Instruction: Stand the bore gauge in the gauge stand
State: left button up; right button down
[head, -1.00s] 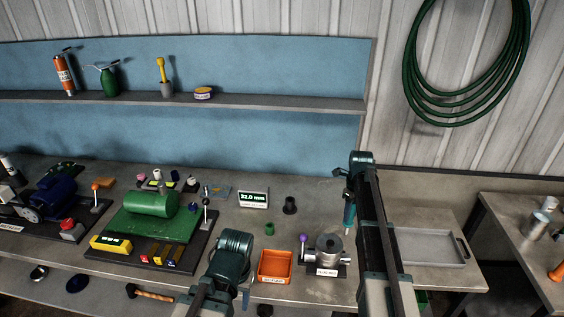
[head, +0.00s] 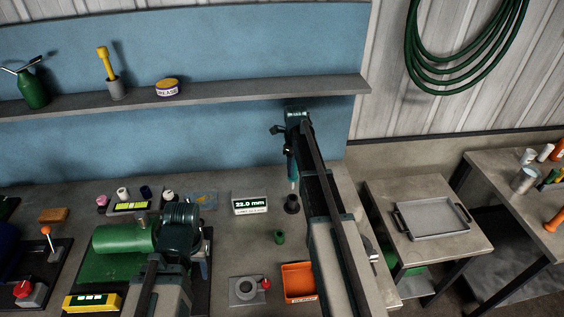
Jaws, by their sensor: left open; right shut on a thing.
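My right gripper (head: 290,148) is shut on the bore gauge (head: 291,168), a slim upright tool with a teal body and a pale lower tip. The tip is just above or behind the gauge stand (head: 291,205), a short black round holder on the bench. I cannot tell whether the tip has entered the stand or touches it. My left gripper (head: 204,262) is open, low over the bench beside the green cylinder. Its wrist hides most of its fingers.
A display reading 22.0 mm (head: 249,204) stands left of the stand. A small green cup (head: 279,238), an orange bin (head: 300,285) and a ring fixture with a red knob (head: 246,289) are nearer. A grey tray (head: 437,220) lies on the right table.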

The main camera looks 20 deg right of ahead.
aim_at(293, 187)
jog(key=shift+s+f, duration=0.1)
jog(key=shift+f+b, duration=0.7)
jog(key=shift+b, duration=0.1)
notch_tip(293, 187, down, 9)
jog(key=b, duration=0.8)
jog(key=shift+r+b, duration=0.2)
jog(key=shift+b, duration=0.15)
jog(key=shift+c, duration=2.2)
grip_release()
jog(key=shift+r, duration=0.1)
notch_tip(293, 187, up, 14)
jog(key=p, duration=1.4)
